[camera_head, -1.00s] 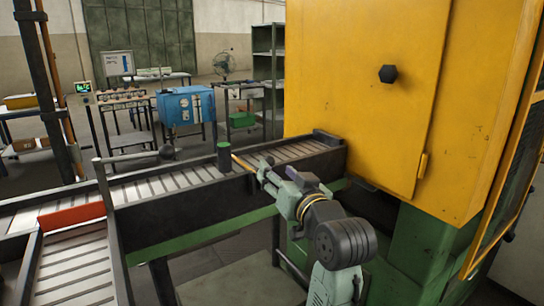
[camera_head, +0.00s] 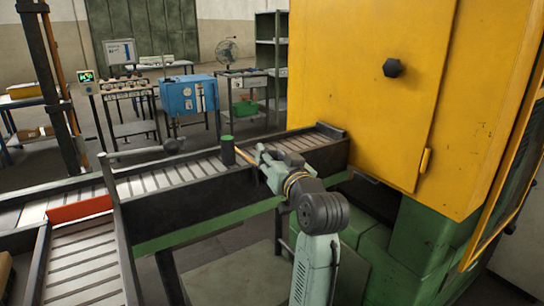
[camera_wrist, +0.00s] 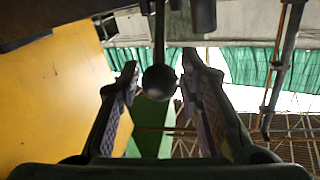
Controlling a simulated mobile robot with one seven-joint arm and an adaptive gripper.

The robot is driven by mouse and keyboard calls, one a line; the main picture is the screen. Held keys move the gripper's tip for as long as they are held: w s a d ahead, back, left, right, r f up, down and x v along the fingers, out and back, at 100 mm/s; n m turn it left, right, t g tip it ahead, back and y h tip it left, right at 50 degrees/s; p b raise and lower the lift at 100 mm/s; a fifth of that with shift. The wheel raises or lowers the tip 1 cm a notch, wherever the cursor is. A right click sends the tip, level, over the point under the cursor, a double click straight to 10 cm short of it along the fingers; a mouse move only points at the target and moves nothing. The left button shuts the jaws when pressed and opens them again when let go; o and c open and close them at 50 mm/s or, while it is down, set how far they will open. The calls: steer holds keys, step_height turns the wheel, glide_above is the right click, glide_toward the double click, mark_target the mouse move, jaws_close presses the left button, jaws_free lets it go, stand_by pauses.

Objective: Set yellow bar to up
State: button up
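The roller conveyor (camera_head: 190,220) has a dark side wall below my gripper. The yellow furnace cabinet (camera_head: 365,95) stands close on the right. A blue box (camera_head: 187,97) is behind.

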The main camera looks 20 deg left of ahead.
jaws_close()
steer(key=shift+f, duration=0.15)
stand_by(0.4)
